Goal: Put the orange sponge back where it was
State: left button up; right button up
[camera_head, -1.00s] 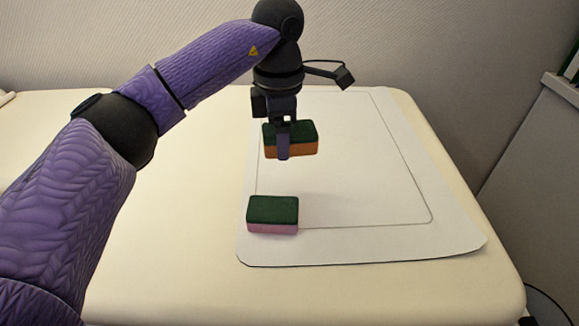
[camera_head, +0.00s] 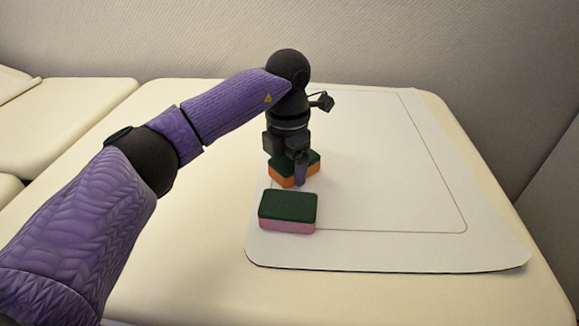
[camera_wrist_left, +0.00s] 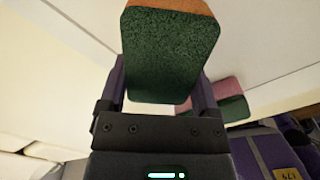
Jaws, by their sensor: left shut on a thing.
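The orange sponge (camera_head: 281,180), with a dark green scouring top, is held in my left gripper (camera_head: 290,172) over the left side of the white sheet. In the left wrist view the green face of the orange sponge (camera_wrist_left: 165,58) fills the space between the fingers, with its orange layer at the top edge. I cannot tell whether it touches the sheet. A pink sponge (camera_head: 287,226), also green on top, lies on the sheet just in front of it. In the wrist view the pink sponge (camera_wrist_left: 222,88) shows partly, behind the right finger. My right gripper is not in view.
The white sheet (camera_head: 400,248) with a thin drawn outline lies on a cream padded table (camera_head: 180,258). The sheet's middle and right are bare. Another cream surface (camera_head: 60,125) is at the left, and a wall stands behind.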

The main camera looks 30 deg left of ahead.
aim_at(288, 161)
pick_arm(q)
jog(key=o, duration=1)
jog(key=shift+f, duration=0.1)
notch_tip(288, 161, up, 12)
jog(key=p, duration=0.7)
jog(key=shift+r, duration=0.2)
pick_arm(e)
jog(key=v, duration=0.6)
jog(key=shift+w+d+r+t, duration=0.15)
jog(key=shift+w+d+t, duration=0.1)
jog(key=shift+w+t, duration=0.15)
